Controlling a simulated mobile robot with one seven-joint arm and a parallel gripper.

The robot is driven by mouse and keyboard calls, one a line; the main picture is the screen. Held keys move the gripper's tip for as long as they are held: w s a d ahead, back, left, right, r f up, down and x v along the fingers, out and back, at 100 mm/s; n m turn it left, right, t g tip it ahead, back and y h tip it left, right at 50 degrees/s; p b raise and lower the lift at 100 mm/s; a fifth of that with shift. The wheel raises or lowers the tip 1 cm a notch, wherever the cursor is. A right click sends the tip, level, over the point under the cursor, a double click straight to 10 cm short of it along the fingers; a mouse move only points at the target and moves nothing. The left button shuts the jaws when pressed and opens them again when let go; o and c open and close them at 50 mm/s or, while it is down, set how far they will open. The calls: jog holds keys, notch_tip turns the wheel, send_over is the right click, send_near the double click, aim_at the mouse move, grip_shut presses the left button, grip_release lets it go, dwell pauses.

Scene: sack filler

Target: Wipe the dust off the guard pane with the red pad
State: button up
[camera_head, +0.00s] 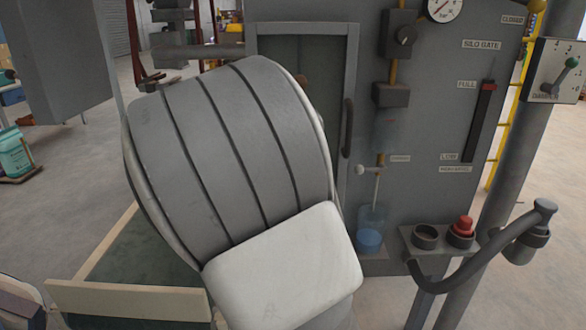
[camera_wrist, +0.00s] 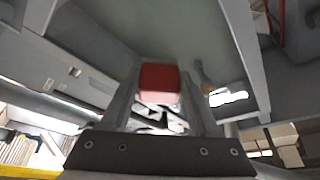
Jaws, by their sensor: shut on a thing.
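The guard pane (camera_head: 325,58) is a grey-green sheet in a grey frame on the machine's front. In the head view my own arm covers much of it. In the wrist view the pane (camera_wrist: 185,30) fills the upper middle, with its frame at the right. The red pad (camera_wrist: 160,78) is between the fingers of my gripper (camera_wrist: 160,92), which is shut on it. The pad appears in front of the pane; I cannot tell whether they touch. I cannot make out dust on the pane. My gripper and the pad are hidden behind my arm in the head view.
A dark vertical handle (camera_head: 347,128) is right of the pane. A pressure gauge (camera_head: 443,8), a level slider (camera_head: 486,88) and a lever panel (camera_head: 557,70) are further right.

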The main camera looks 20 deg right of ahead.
jog(key=shift+s+d+b, duration=0.25)
jog(key=shift+s+d, duration=0.1)
jog(key=shift+d, duration=0.55)
jog(key=shift+s+d+b, duration=0.25)
jog(key=shift+s+d, duration=0.05)
jog(key=shift+d, duration=0.6)
jog(key=shift+w+b, duration=0.1)
jog(key=shift+b, duration=0.2)
jog(key=w+a, duration=0.3)
jog(key=a, duration=0.8)
jog(key=shift+w, duration=0.25)
jog(key=shift+a, duration=0.1)
jog(key=shift+s+a, duration=0.25)
jog(key=shift+s, duration=0.3)
jog(key=shift+s+a, duration=0.25)
jog(key=shift+s, duration=0.25)
grip_shut()
jog(key=shift+s+a, duration=0.15)
jog(key=shift+s, duration=0.8)
jog(key=shift+s+a, duration=0.1)
jog(key=shift+s, duration=0.8)
jog(key=shift+s, duration=0.1)
